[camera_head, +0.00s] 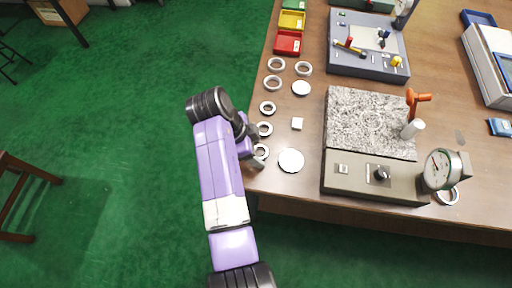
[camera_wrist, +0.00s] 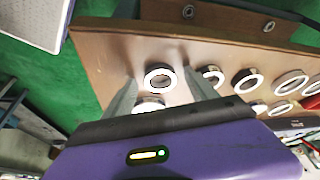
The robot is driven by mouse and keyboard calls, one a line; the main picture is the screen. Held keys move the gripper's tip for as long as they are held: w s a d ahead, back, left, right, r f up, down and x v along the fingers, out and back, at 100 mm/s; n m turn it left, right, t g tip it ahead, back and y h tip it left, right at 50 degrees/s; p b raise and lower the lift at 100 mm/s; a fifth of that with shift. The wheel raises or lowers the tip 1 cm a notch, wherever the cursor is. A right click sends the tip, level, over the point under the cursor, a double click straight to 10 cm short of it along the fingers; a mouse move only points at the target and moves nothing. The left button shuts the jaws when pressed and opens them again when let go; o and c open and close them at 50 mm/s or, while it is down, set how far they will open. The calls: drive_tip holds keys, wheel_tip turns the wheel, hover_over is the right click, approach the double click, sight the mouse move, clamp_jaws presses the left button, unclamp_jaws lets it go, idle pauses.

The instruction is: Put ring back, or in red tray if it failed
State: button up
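My gripper (camera_head: 256,158) is low over the table's left edge in the head view. In the wrist view my gripper (camera_wrist: 163,92) is open, its fingers apart on either side of a white-rimmed ring (camera_wrist: 160,78). That ring (camera_head: 261,152) is partly hidden by my gripper in the head view. I cannot tell whether the fingers touch it. More rings, such as one (camera_head: 264,128) and another (camera_head: 267,107), lie in a column along the edge. The red tray (camera_head: 288,42) stands at the back left of the table. A further ring (camera_head: 448,195) lies under the dial gauge (camera_head: 440,169).
White discs (camera_head: 291,160) and a small white block (camera_head: 297,124) lie near the rings. A speckled stone plate (camera_head: 350,115) with an orange-handled stand is to the right. Open green floor lies left of the table.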

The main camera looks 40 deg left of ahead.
drive_tip(key=v, duration=1.2)
drive_tip(key=shift+r, duration=0.1)
idle(0.4)
